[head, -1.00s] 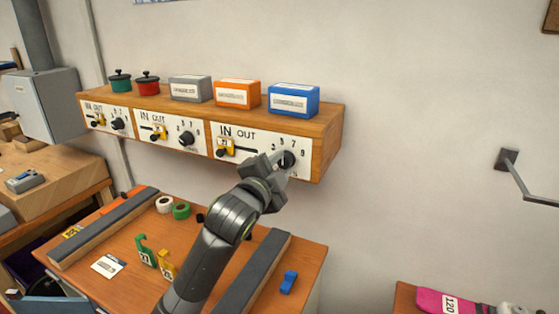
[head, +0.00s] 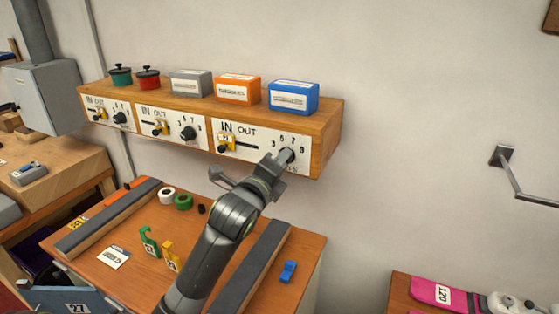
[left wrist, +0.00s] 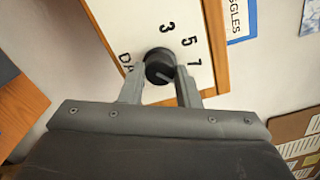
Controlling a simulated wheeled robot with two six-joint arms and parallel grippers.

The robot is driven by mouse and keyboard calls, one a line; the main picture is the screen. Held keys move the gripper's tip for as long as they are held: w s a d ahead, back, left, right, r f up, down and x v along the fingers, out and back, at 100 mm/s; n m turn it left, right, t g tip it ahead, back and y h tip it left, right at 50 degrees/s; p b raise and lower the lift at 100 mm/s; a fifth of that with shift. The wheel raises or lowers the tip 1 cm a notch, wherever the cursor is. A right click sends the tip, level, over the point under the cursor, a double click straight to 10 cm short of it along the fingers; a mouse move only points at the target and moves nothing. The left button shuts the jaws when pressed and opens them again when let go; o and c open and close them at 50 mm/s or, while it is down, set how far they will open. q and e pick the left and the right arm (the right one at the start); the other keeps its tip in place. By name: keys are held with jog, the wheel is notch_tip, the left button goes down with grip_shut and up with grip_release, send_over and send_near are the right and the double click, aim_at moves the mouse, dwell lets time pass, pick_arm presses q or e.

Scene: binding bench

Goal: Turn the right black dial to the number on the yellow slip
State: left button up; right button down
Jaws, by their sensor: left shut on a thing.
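My left gripper (head: 279,162) is shut on the dial, one finger on each side, as the left wrist view (left wrist: 160,76) shows.
Blue (head: 294,97), orange (head: 237,88) and grey (head: 190,83) boxes stand on the wooden shelf with two lidded pots. Two more dial panels (head: 174,128) are to the left. Tape rolls and green and yellow tagged pieces are on the table (head: 130,280) below.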

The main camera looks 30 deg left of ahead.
pick_arm(q)
jog(key=shift+f+m, duration=0.1)
jog(key=shift+m, duration=0.8)
jog(key=o, duration=1)
